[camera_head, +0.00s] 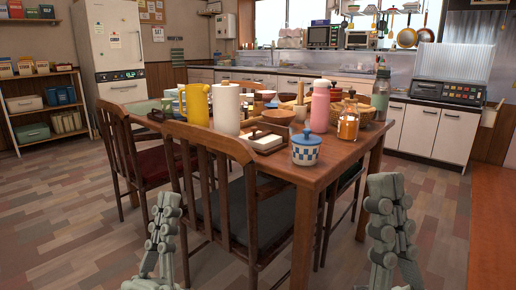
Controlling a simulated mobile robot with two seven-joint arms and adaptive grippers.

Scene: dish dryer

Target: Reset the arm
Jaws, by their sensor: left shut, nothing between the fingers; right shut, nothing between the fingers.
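My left gripper (165,212) is at the lower left centre, pointing up, in front of the chair. It is shut and empty. My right gripper (386,190) is at the lower right, pointing up, in front of the table's right side. It is also shut and empty. Both grippers are apart from the table and touch no object that I can see. Only the front parts of my arms show at the bottom edge.
A wooden table (316,170) holds a yellow pitcher (197,104), a paper roll (226,108), a pink bottle (320,107), a checkered jar (305,148) and other items. Wooden chairs (215,143) stand close to it. A counter (430,118) runs behind. Floor at left is clear.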

